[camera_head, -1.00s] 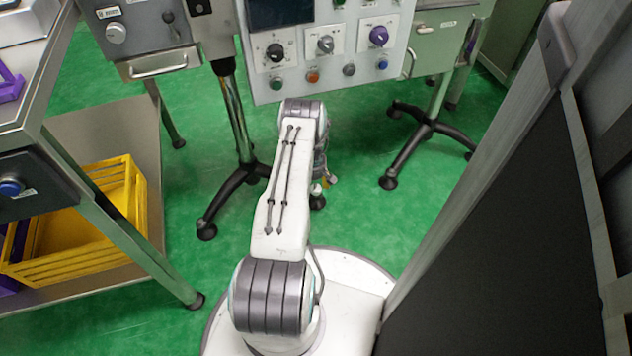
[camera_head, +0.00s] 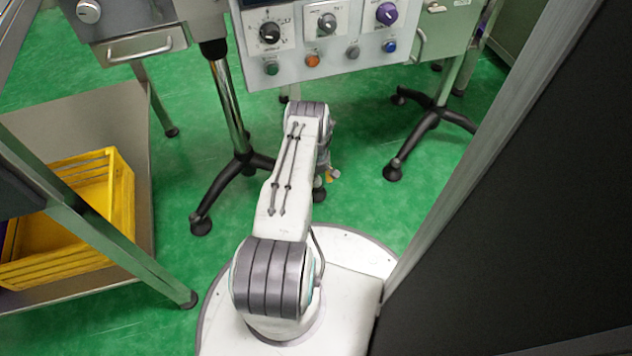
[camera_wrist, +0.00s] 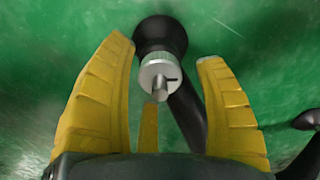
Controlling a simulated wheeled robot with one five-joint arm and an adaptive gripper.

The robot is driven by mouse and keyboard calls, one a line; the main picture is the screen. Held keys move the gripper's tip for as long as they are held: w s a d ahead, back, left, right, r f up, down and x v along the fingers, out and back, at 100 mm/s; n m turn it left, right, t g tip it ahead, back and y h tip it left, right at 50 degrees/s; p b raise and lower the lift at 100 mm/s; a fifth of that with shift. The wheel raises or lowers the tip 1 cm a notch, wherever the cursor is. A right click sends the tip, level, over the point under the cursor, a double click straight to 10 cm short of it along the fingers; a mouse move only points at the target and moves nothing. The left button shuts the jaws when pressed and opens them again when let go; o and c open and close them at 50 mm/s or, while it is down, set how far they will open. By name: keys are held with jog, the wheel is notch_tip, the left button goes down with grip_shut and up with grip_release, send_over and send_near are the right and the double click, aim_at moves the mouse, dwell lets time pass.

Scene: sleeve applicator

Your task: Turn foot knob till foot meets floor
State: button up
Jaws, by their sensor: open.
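The foot knob (camera_wrist: 157,76) is a silver, ribbed knob with a small pointer, near the top middle of the wrist view. It sits against a round black foot (camera_wrist: 160,33) at the end of a black leg (camera_wrist: 188,115) that runs down to the right. My gripper (camera_wrist: 166,51) has two yellow fingers, spread apart on either side of the knob. Gaps show between both fingers and the knob, and nothing is held. Whether the foot touches the green floor cannot be told. In the head view my arm hides most of the gripper and the knob.
A control panel (camera_head: 330,72) with dials and buttons stands ahead. Its stand has splayed black legs, with one foot (camera_head: 201,226) at left and another (camera_head: 393,171) at right. A bench with a yellow crate (camera_head: 121,205) is at left. A dark panel (camera_head: 520,230) is close at right.

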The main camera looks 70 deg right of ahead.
jog(key=shift+f, duration=0.35)
jog(key=shift+c, duration=0.3)
jog(key=c, duration=1.1)
jog(key=shift+a+m, duration=0.1)
jog(key=shift+m, duration=2.4)
jog(key=shift+c, duration=0.2)
jog(key=o, duration=1.2)
